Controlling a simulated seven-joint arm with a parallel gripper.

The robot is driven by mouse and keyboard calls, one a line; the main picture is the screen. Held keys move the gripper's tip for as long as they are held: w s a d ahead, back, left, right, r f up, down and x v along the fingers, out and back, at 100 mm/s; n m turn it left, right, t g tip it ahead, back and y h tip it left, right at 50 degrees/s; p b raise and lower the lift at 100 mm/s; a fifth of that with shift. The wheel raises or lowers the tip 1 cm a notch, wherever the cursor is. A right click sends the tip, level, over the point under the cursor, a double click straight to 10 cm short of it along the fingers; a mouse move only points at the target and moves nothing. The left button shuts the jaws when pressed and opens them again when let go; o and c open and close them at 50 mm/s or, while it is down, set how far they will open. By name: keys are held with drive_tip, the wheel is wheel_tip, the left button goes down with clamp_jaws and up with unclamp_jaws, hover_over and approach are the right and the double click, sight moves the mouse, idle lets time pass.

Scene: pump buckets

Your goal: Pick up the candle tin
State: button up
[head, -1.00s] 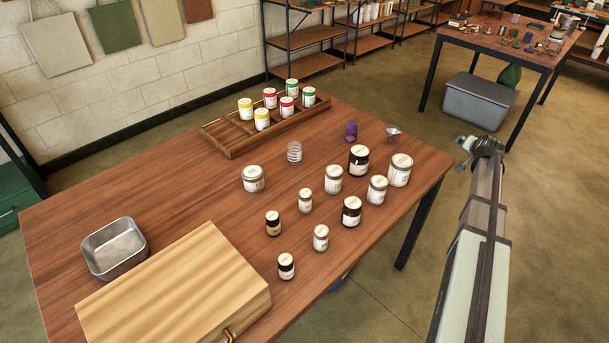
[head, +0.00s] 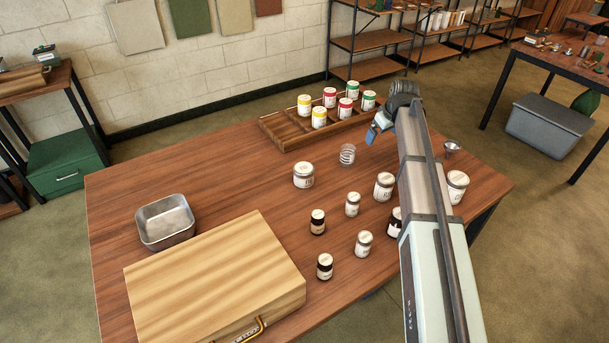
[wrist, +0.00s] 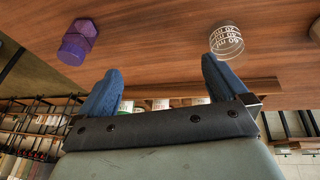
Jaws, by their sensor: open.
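A squat, wide pale-lidded tin with a white label (head: 303,175) stands upright on the wooden table, left of the clear cup; it looks like the candle tin, but its label is too small to read. My gripper (head: 378,131) is above the back right of the table, right of that tin and apart from it. In the wrist view my gripper (wrist: 161,64) has its two blue fingers spread with nothing between them. The tin cannot be made out in the wrist view.
A clear marked cup (head: 347,154) stands between tin and gripper. A purple object (wrist: 77,42) shows in the wrist view. Several jars stand in front; a wooden tray (head: 290,133) of coloured-label jars lies behind. A metal pan (head: 165,222) and wooden case (head: 215,280) are left.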

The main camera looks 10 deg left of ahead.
drive_tip(key=s+a+r+n+g, duration=0.2)
drive_tip(key=s+a+n, duration=0.3)
drive_tip(key=a, duration=0.7)
drive_tip(key=r+n+g+h, duration=0.2)
drive_tip(key=n, duration=0.2)
hover_over(304, 167)
wheel_tip(304, 167, down, 8)
drive_tip(key=shift+w+a+f, duration=0.1)
drive_tip(key=shift+f, duration=0.05)
drive_tip(key=shift+s+f, duration=0.2)
drive_tip(key=shift+f, duration=2.45)
drive_tip(key=shift+c, duration=0.4)
drive_tip(key=c, duration=1.1)
